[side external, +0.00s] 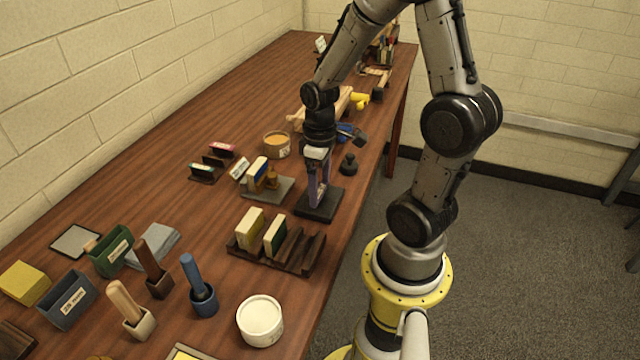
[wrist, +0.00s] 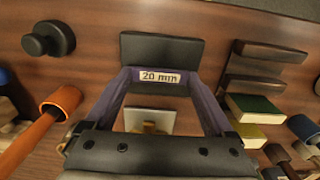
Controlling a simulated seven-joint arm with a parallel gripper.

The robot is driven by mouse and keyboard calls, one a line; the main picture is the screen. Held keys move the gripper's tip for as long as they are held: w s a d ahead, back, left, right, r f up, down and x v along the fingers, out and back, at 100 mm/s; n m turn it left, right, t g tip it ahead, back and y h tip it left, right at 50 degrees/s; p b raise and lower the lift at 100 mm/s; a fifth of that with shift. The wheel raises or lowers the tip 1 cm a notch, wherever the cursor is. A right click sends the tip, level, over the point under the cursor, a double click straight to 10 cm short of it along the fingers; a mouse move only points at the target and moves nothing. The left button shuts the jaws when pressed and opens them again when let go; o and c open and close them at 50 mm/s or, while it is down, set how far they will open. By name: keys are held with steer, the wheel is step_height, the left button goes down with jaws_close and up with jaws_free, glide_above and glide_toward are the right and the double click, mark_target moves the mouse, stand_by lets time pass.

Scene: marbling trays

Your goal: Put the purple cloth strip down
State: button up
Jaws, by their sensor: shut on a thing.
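In the wrist view my gripper (wrist: 160,82) is shut on a purple strip (wrist: 160,90) with a white "20 mm" label. The strip spans crosswise between the fingertips. The black slab (wrist: 162,48) lies just beyond it in that view. I cannot tell whether the strip touches the slab. In the side view the strip is small and hard to tell from the fingers.
A grey tray (side external: 284,193) with upright pieces stands close left of my gripper. A dark slotted rack (side external: 300,252) holding two blocks is nearer. A black knob (side external: 348,164) stands to the right, near the table edge. An orange tub (side external: 277,147) is behind.

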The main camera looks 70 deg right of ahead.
mark_target(320, 192)
steer(key=shift+f, duration=0.6)
steer(key=o, duration=1.1)
steer(key=shift+o, duration=0.2)
steer(key=shift+r, duration=0.1)
step_height(320, 192, up, 13)
steer(key=s+a+r+t, duration=0.2)
steer(key=a, duration=0.4)
steer(key=s+a+r+t, duration=0.3)
steer(key=a, duration=0.3)
steer(key=shift+s+t, duration=0.3)
